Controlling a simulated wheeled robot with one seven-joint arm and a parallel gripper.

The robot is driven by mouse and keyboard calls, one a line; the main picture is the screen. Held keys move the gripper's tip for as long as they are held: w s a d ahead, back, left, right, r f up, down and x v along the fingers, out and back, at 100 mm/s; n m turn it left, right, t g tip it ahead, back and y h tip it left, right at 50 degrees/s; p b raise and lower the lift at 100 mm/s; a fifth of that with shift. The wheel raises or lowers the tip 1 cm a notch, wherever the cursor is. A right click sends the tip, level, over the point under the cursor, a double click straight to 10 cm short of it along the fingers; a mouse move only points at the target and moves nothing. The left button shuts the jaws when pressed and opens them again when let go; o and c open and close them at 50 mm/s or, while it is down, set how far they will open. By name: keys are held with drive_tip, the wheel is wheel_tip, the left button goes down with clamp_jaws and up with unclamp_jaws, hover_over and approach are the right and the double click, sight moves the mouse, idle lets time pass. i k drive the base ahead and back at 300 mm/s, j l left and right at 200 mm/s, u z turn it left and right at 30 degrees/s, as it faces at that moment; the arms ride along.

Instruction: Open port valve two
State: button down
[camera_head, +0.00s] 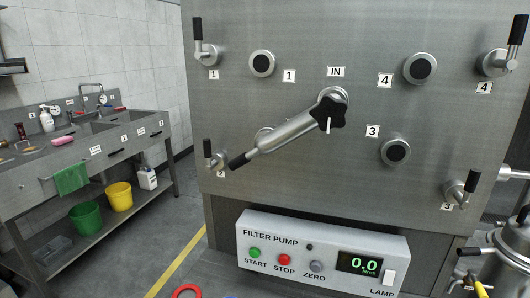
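Port valve two (213,158) is at the lower left of the steel panel (300,190), above a small "2" label (221,174). Its short black grip points up from a silver body. A round port (263,134) near it is mostly hidden behind a silver tube (290,133). The tube slopes down-left from the black star knob (330,111) under the "IN" label. The tube's black end (238,161) lies close to the right of valve two; I cannot tell whether they touch. My gripper is not in view.
Valves one (204,48), three (460,190) and four (503,58) also have upright black grips. A filter pump box (320,252) reading 0.0 sits below the panel. A sink bench (90,150) stands left. A metal vessel (500,262) stands lower right. Floor (190,215) lies between bench and panel.

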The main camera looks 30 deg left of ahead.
sight(206, 142)
drive_tip(key=u, duration=1.55)
